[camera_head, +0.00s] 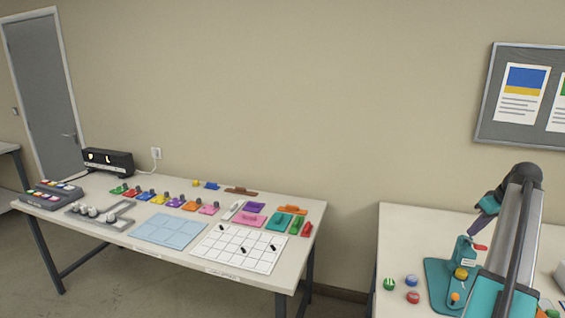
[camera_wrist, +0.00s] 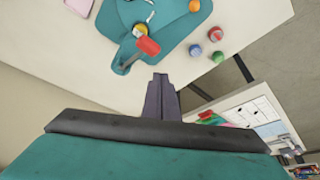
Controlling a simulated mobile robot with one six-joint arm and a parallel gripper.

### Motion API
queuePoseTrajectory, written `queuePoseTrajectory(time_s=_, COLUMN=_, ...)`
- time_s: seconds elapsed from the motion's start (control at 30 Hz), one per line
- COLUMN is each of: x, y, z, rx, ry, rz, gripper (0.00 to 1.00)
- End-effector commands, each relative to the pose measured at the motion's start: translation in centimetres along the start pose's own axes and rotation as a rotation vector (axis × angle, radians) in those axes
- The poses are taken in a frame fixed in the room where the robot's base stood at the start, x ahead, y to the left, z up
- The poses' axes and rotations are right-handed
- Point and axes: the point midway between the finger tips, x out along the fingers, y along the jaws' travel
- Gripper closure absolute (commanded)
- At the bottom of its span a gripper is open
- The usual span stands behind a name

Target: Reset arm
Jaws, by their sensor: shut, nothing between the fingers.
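My gripper (camera_head: 474,232) is above the right-hand table in the head view, with its dark fingers pointing down and left. In the wrist view my gripper (camera_wrist: 160,78) has its fingers together and nothing between them. A teal device with a red handle (camera_head: 481,247) stands close by the fingertips on a teal base (camera_head: 437,276). The red handle (camera_wrist: 148,46) appears just beyond the fingertips in the wrist view. I cannot tell whether they touch. Part of the base is hidden behind my arm in the head view.
Green (camera_head: 389,284), blue (camera_head: 411,281) and red (camera_head: 411,297) round pieces lie left of the base. The left table (camera_head: 120,240) holds coloured pieces, a white grid board (camera_head: 240,246) and a black display box (camera_head: 108,161). A gap separates the tables. A noticeboard (camera_head: 500,130) hangs behind.

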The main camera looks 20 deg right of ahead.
Motion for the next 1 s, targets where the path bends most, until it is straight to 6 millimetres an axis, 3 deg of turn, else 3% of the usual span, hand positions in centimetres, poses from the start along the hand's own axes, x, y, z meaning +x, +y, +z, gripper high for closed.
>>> queuePoseTrajectory(time_s=0.2, x=8.0, y=-6.0, z=-3.3, rx=-0.075, ry=-0.042, rz=-0.092, gripper=1.00)
queuePoseTrajectory(time_s=0.47, x=17.5, y=-14.5, z=-4.5, rx=-0.155, ry=-0.109, rz=-0.201, gripper=1.00)
queuePoseTrajectory(time_s=0.77, x=27.1, y=-24.9, z=-3.0, rx=-0.244, ry=-0.205, rz=-0.306, gripper=1.00)
queuePoseTrajectory(time_s=1.0, x=34.0, y=-33.7, z=0.1, rx=-0.308, ry=-0.292, rz=-0.375, gripper=1.00)
